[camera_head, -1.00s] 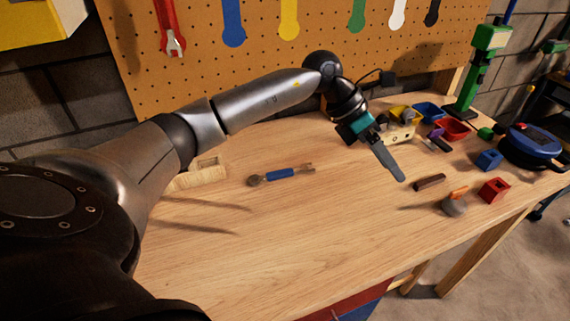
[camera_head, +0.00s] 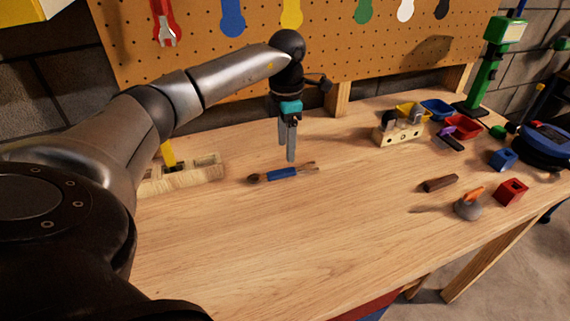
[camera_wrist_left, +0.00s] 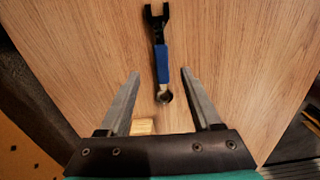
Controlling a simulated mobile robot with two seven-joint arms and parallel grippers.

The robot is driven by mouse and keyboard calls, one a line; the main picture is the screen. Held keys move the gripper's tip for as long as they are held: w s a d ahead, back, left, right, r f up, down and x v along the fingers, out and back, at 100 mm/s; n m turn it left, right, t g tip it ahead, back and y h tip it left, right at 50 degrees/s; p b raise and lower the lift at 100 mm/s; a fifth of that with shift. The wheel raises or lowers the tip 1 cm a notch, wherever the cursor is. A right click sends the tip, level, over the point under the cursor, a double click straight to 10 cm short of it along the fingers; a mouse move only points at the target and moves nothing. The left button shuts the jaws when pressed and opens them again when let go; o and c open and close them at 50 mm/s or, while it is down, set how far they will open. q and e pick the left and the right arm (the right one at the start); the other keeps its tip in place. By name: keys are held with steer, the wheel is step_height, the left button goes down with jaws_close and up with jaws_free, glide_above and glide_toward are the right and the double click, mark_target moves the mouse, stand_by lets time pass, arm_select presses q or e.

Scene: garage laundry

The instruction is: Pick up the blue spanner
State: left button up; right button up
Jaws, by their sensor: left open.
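The blue spanner (camera_head: 283,173) lies flat on the wooden workbench, its handle blue and its ends dark. In the left wrist view the blue spanner (camera_wrist_left: 161,62) lies ahead between the lines of the fingers, open-jawed end away and ring end nearer. My left gripper (camera_head: 288,157) points down just behind the spanner in the head view, apart from it as far as I can tell. In the wrist view the left gripper (camera_wrist_left: 160,75) has its two fingers wide apart with nothing between them. My right gripper is not in view.
A wooden tray (camera_head: 200,172) stands left of the spanner. A wooden block holder (camera_head: 400,133), coloured bins (camera_head: 462,127), a brown bar (camera_head: 440,183) and a red block (camera_head: 511,192) are to the right. The pegboard (camera_head: 340,50) rises behind. The front middle of the bench is clear.

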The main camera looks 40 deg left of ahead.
mark_target(284, 170)
arm_select(q)
steer(key=f, duration=0.6)
steer(key=shift+s+f+b, duration=0.3)
steer(key=shift+f+b, duration=0.1)
jaws_close()
stand_by(0.3)
